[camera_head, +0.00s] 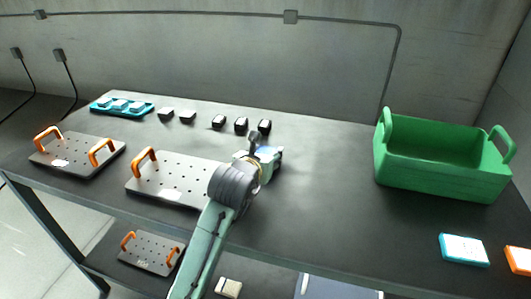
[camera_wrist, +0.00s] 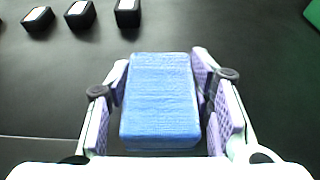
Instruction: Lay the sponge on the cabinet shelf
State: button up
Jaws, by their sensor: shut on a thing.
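A blue block, which looks like the sponge (camera_wrist: 160,98), sits between the two purple-padded fingers of my gripper (camera_wrist: 162,78) in the wrist view. The gripper is shut on it, with a finger along each side. In the head view my gripper (camera_head: 264,160) is over the middle of the dark table, and a little of the blue sponge (camera_head: 269,152) shows there, mostly hidden by the wrist. Whether the sponge touches the table I cannot tell.
The dark table (camera_head: 320,215) holds a green crate (camera_head: 440,181) at right, plates with orange handles (camera_head: 165,190) at left, several small dark blocks (camera_head: 241,124) behind, and a teal tray (camera_head: 128,111). A teal-and-white block (camera_head: 464,249) lies front right. The table's centre right is clear.

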jog(key=shift+f+b, duration=0.2)
jog(key=shift+b, duration=0.1)
jog(key=o, duration=1)
jog(key=shift+c, duration=0.2)
jog(key=shift+r, duration=0.1)
jog(key=shift+r+p, duration=0.15)
jog(key=shift+p, duration=0.2)
jog(key=b+v, duration=0.1)
jog(key=v, duration=0.2)
jog(key=b+v, duration=0.2)
jog(key=v, duration=0.1)
jog(key=b+v, duration=0.1)
jog(key=v, duration=0.2)
jog(key=shift+s+a+f, duration=0.15)
jog(key=shift+s+f, duration=0.1)
jog(key=shift+s, duration=0.05)
jog(key=shift+s+a+r+b, duration=0.25)
jog(key=shift+s+b, duration=0.3)
jog(key=shift+b, duration=0.55)
jog(key=shift+s+r+b, duration=0.4)
jog(key=shift+s+r, duration=0.1)
jog(key=shift+r, duration=0.1)
